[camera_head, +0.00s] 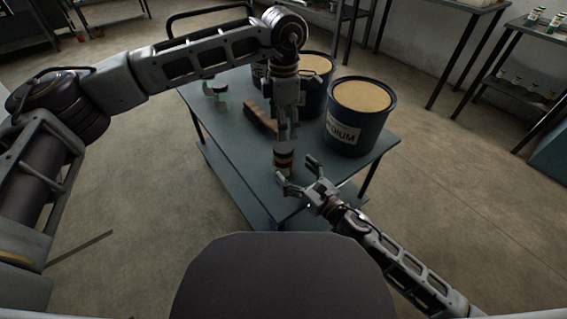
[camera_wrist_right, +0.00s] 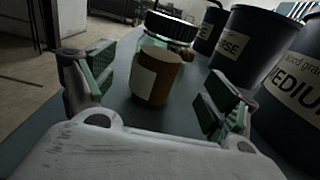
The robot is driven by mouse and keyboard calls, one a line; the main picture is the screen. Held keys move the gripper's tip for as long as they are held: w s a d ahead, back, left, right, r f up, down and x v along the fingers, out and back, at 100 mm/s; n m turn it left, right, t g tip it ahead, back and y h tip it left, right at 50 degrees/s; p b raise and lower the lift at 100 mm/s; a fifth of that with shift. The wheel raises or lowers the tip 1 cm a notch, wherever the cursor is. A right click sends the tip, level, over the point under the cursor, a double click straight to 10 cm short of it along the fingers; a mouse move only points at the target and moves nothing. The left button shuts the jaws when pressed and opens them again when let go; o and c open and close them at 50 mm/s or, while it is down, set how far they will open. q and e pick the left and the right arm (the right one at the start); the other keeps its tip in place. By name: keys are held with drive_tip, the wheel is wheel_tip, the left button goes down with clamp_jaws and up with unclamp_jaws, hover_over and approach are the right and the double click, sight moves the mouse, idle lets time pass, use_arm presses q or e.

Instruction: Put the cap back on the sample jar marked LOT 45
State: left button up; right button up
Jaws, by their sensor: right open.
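A jar (camera_head: 284,164) with brown contents and a dark cap (camera_head: 284,147) stands upright near the table's front corner. In the right wrist view the jar (camera_wrist_right: 158,78) shows a pale label with no readable lot mark. The black ribbed cap (camera_wrist_right: 171,26) sits at its top, with clear glass below it; I cannot tell whether it is seated. My right gripper (camera_head: 299,176) is open, its fingers on either side of the jar, apart from it. My left gripper (camera_head: 288,134) points down just above the cap; its finger gap is unclear.
Dark drums of granules, one marked MEDIUM (camera_head: 358,116), stand at the table's right side. The table's front left is clear.

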sight(283, 146)
drive_tip(key=shift+x, duration=3.05)
clamp_jaws()
use_arm(q)
drive_tip(key=shift+n, duration=2.3)
drive_tip(key=shift+f, duration=0.15)
drive_tip(key=shift+f, duration=3.9)
drive_tip(key=shift+c, duration=0.3)
